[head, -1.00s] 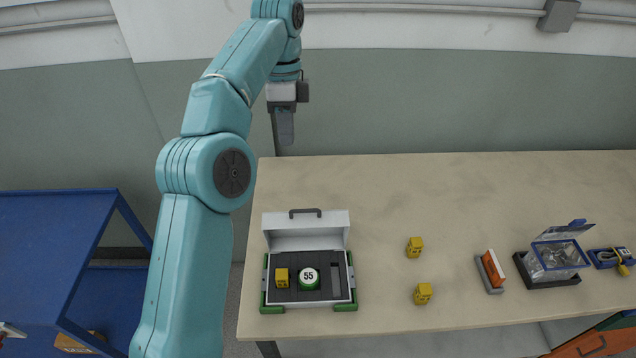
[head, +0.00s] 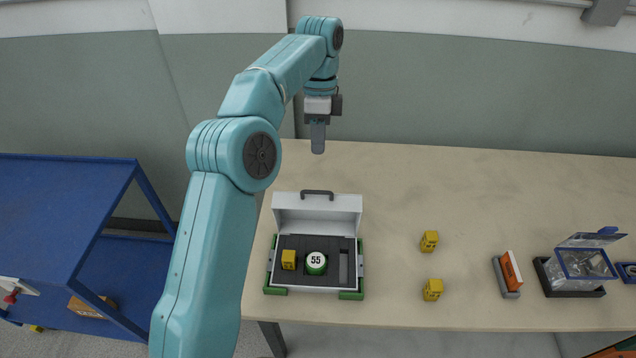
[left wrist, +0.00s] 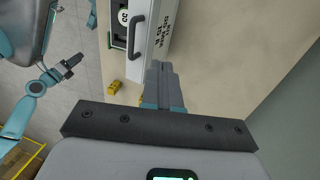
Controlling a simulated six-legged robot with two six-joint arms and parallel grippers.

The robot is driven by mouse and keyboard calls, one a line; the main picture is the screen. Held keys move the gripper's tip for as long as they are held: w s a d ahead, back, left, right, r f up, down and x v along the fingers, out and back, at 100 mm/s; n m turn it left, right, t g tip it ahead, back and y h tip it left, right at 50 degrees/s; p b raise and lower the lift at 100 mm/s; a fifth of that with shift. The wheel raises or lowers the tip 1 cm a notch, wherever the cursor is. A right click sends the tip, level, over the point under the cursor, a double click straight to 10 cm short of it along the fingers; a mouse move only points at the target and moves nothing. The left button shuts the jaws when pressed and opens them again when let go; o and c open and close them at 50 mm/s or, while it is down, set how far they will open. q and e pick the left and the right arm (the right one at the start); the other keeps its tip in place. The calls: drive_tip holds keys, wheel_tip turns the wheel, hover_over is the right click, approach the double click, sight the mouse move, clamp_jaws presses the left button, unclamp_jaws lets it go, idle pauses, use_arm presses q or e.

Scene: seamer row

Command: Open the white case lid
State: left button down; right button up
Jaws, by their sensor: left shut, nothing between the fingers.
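The white case (head: 316,243) stands on the table with its lid (head: 317,210) swung up and back, its dark handle (head: 317,194) at the top edge. Inside its dark insert are a yellow block (head: 289,259) and a green and white round piece marked 55 (head: 316,262). My left gripper (head: 318,146) is shut and empty, above the table's back edge behind the lid. In the left wrist view its fingers (left wrist: 165,82) are together, with the lid (left wrist: 160,35) and handle (left wrist: 135,38) beyond them, apart from them. My right gripper is not in the head view; an arm with a gripper (left wrist: 70,65) shows at the left wrist view's left.
Two yellow blocks (head: 429,241) (head: 432,290) stand right of the case. Further right are an orange and grey block (head: 508,273) and a clear blue-edged box (head: 585,264). A blue rack (head: 70,210) stands left of the table. The table behind the blocks is clear.

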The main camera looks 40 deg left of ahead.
sight(315, 206)
use_arm(q)
drive_tip(key=s+f, duration=0.1)
drive_tip(key=f, duration=0.1)
drive_tip(key=s+d+f, duration=0.1)
drive_tip(key=f, duration=0.1)
drive_tip(key=s+d+f+b, duration=0.1)
drive_tip(key=f, duration=0.1)
drive_tip(key=shift+s, duration=0.35)
drive_tip(key=shift+s+d+r, duration=0.2)
drive_tip(key=shift+w+a+f+b, duration=0.1)
drive_tip(key=shift+a+f+b, duration=0.1)
drive_tip(key=shift+b, duration=0.1)
drive_tip(key=s+d+b, duration=0.1)
drive_tip(key=b, duration=0.1)
drive_tip(key=s+d+t+y+b, duration=0.1)
drive_tip(key=s+b, duration=0.1)
drive_tip(key=b, duration=0.1)
drive_tip(key=shift+d+t, duration=0.1)
drive_tip(key=shift+t, duration=0.2)
drive_tip(key=shift+s+r, duration=0.1)
drive_tip(key=shift+r, duration=0.05)
